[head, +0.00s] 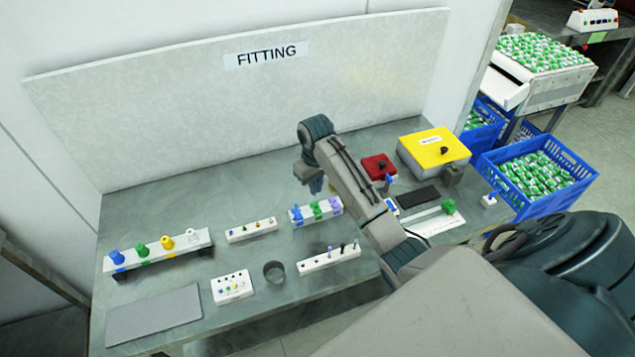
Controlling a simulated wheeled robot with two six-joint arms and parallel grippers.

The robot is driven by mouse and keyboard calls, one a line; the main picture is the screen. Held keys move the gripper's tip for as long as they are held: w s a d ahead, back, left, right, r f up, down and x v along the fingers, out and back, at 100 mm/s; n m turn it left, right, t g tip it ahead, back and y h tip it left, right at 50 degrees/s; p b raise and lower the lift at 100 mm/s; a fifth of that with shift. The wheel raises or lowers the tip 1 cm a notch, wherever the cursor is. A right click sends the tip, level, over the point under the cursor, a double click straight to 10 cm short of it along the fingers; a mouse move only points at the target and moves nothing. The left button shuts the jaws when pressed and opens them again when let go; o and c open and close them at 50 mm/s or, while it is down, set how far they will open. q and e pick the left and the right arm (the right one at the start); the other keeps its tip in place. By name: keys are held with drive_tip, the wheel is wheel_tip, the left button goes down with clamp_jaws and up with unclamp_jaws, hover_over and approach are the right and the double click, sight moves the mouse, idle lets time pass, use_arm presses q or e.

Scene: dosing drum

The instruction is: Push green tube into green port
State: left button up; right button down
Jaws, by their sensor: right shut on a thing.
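A small white block (302,217) near the middle of the table carries a blue, a green and a purple fitting. The green fitting (317,210) is in its middle and looks like the green port. My right gripper (316,187) points down just above this green fitting. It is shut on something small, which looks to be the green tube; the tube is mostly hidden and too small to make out. I cannot tell whether the tube touches the port. My left gripper is not in view.
A white rack (187,249) with blue, green, yellow and white pieces stands at the left. White blocks (251,230) (329,260), a grey cup (274,271) and a grey mat (153,318) lie around. A yellow-topped box (434,147) and red box (379,166) stand right.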

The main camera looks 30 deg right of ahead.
wheel_tip(320, 180, down, 3)
drive_tip(key=shift+d+f, duration=0.1)
drive_tip(key=shift+f, duration=0.6)
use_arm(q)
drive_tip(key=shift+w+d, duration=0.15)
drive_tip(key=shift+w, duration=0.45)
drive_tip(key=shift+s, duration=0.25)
use_arm(e)
drive_tip(key=shift+f, duration=0.1)
drive_tip(key=shift+f, duration=0.4)
